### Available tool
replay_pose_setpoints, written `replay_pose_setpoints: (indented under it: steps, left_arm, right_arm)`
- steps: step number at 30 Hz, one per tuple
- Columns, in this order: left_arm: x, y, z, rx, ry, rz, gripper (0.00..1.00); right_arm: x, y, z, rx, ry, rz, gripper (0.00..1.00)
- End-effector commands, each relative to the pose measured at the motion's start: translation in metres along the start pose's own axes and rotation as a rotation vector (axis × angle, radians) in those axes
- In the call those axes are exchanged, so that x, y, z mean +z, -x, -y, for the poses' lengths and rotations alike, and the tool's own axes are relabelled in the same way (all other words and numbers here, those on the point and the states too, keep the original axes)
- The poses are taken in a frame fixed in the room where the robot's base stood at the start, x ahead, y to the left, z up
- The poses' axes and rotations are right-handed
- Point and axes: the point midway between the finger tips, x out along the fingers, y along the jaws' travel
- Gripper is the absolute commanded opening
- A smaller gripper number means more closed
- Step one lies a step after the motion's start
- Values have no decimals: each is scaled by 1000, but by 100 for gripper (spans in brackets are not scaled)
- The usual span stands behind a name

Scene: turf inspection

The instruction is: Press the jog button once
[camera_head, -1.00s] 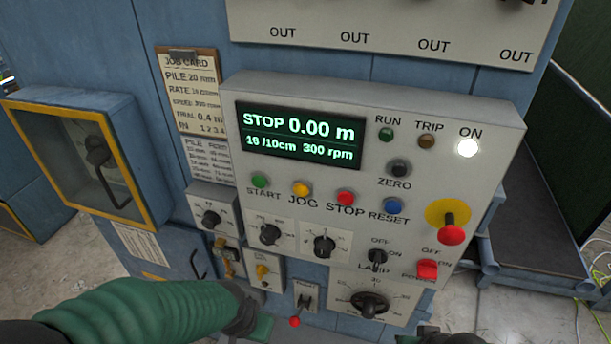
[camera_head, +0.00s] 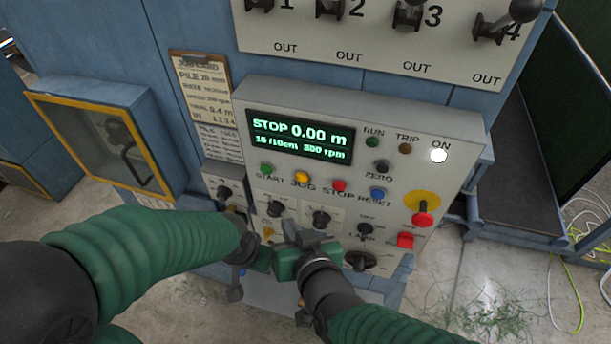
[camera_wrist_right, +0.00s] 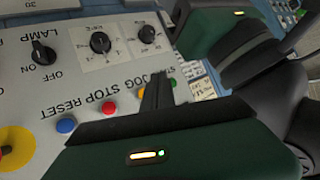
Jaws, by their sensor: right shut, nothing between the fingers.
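The jog button is the small yellow button (camera_head: 302,178) above the JOG label on the grey control panel (camera_head: 460,125). In the right wrist view the yellow button (camera_wrist_right: 143,93) shows in part beside my dark fingers. My right gripper (camera_head: 308,232) is shut and empty, below the button row in the head view and in front of the lower dials. In the right wrist view its fingers (camera_wrist_right: 158,92) lie between the yellow and green buttons in the picture; whether they touch is unclear. My left gripper (camera_head: 243,268) is low beside the right one, its fingers unclear.
The green START (camera_head: 266,169), red STOP (camera_head: 339,186) and blue RESET (camera_head: 377,193) buttons sit in the same row. The display (camera_head: 300,137) reads STOP 0.00 m. A red mushroom knob (camera_head: 422,219) and a red switch (camera_head: 405,240) are at right.

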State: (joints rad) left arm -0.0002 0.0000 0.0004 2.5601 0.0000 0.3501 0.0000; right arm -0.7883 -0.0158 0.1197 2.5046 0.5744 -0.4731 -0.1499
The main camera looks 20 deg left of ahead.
Motion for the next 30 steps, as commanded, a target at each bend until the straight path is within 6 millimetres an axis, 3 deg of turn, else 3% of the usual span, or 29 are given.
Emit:
replay_pose_setpoints:
  steps: [8,19,30]
  left_arm:
    - [4,-18,0,0,0,0,52]
    - [14,-60,0,0,1,0,52]
    - [16,-66,0,0,0,0,52]
  right_arm:
    - [-7,-20,-10,0,-1,0,0]
    - [-33,-55,-40,-1,-2,-1,0]
    - [-44,-61,-44,0,1,2,0]
